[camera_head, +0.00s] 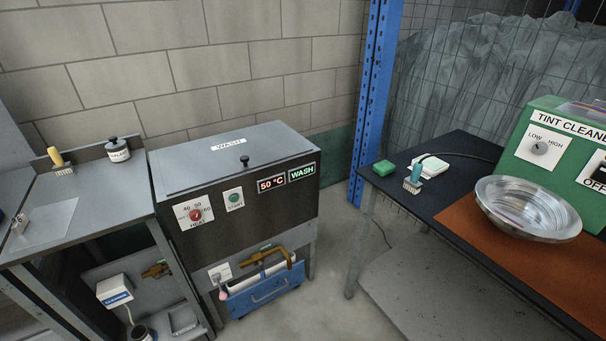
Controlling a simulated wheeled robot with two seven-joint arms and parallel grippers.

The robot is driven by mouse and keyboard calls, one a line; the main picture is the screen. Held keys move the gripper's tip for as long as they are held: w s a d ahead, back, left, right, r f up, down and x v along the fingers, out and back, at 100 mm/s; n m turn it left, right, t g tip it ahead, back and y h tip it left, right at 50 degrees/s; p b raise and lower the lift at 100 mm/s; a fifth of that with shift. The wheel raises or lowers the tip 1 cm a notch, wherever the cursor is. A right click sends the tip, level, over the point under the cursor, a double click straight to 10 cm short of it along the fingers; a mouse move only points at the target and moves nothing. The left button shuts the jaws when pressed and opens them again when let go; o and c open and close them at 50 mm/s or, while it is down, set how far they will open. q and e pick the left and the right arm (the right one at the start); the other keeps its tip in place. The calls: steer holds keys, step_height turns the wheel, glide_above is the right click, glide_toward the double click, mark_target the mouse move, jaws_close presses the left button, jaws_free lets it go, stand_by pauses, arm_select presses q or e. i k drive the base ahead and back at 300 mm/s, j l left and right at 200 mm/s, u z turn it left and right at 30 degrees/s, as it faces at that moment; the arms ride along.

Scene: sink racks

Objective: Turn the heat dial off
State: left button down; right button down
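The heat dial (195,215) is a small red knob on a white plate at the left of the wash machine's dark front. The plate carries the numbers 40, 50 and 60 and the word HEAT. The knob's exact pointing is too small to tell. The wash machine (235,172) is a grey box with a WASH label on its lid. Its displays read 50 °C (271,184) and WASH (302,172). A green start button (234,199) sits right of the dial. Neither of my grippers is in view.
A grey bench (95,205) with a brush and a labelled jar (118,151) stands left. A brass tap (265,257) and blue bin (265,293) are below the machine. On the right, a dark table (450,148) holds a metal bowl (527,208) and green tint cleaner. Floor between is clear.

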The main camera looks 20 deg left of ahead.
mark_target(195, 215)
steer(key=u, duration=1.6)
